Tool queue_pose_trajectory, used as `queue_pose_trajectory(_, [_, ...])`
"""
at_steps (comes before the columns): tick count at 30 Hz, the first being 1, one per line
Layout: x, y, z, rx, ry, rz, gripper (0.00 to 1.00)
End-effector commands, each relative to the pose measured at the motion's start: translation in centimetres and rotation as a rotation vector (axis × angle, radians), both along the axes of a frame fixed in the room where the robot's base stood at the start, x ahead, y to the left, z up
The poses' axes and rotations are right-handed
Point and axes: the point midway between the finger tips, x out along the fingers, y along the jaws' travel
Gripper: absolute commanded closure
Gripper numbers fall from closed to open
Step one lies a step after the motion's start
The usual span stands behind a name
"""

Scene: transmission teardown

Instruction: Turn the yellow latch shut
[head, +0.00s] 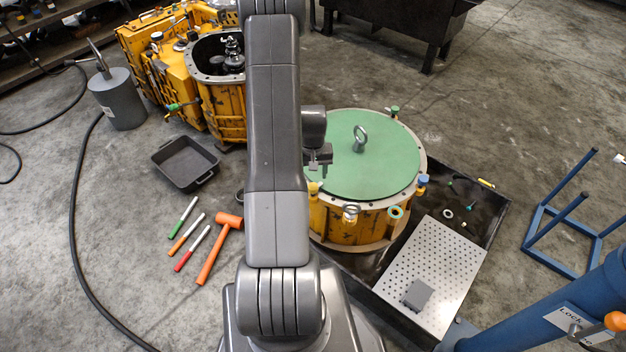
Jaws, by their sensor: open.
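The yellow latch (313,188) shows as a small yellow knob on the left rim of the round yellow housing (345,222). It is partly beside my arm, and its turn angle is too small to tell. A green cover (378,165) with a metal lifting eye lies on the housing. My gripper (319,166) is open, just above the yellow latch at the cover's left edge. The jaws look empty; my arm hides part of this area, and I cannot tell whether they touch anything.
A perforated plate (440,262) lies at the front right. Markers, an orange hammer (229,220) and a black tray (184,163) lie on the floor at left.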

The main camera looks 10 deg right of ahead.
Motion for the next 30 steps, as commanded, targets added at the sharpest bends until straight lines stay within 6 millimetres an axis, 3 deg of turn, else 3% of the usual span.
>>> queue_pose_trajectory(1, [0.1,0.0,1.5,-0.001,-0.005,0.0,0.48])
queue_pose_trajectory(6, [0.1,0.0,4.9,0.0,-0.004,0.0,0.48])
queue_pose_trajectory(12, [0.0,0.0,7.4,0.0,-0.002,0.001,0.48])
queue_pose_trajectory(19, [0.0,0.0,8.2,0.0,0.0,0.001,0.48])
queue_pose_trajectory(30, [0.0,0.0,7.4,0.0,0.001,0.001,0.48])
